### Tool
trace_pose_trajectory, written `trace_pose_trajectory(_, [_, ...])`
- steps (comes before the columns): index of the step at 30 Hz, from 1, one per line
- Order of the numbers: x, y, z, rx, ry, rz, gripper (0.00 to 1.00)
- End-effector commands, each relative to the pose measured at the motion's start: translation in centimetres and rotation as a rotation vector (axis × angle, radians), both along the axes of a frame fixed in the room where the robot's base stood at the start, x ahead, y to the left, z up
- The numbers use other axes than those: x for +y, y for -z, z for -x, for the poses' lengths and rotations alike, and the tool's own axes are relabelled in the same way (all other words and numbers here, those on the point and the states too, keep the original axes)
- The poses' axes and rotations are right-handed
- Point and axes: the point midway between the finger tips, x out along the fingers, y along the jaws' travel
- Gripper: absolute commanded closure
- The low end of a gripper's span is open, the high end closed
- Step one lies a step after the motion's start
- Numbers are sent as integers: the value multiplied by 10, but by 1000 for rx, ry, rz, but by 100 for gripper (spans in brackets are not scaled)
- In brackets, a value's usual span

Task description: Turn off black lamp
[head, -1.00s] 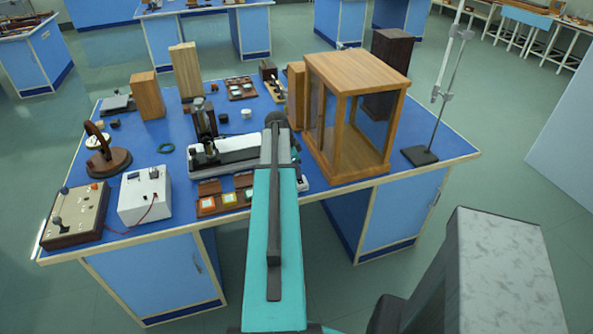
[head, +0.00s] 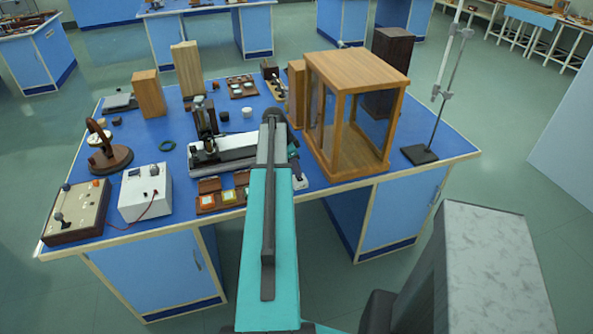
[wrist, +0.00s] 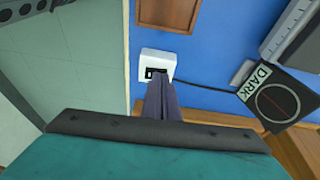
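A small white switch box (wrist: 157,66) with a black rocker lies on the blue bench top near its edge in the wrist view. It also shows in the head view (head: 301,183) near the front edge. My gripper (wrist: 160,80) looks shut, with its dark fingertips together over the near side of the box beside the rocker. I cannot tell whether they touch it. In the head view my gripper (head: 298,168) points down at the box, partly behind my arm. A black upright device (head: 205,116), possibly the lamp, stands on the bench; whether it is lit is unclear.
A wood-framed glass case (head: 356,70) stands to the right. A white box (head: 146,192) and a control box (head: 76,212) are at left. The bench edge is close.

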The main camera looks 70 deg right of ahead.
Motion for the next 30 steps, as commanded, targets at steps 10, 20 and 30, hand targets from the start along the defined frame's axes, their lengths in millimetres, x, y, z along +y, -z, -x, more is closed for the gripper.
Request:
trace_pose_trajectory(10, [11,7,6,-11,7,-19,100])
trace_pose_trajectory(20, [16,6,14,-6,10,-19,100])
trace_pose_trajectory(30, [15,4,16,-3,13,-17,100])
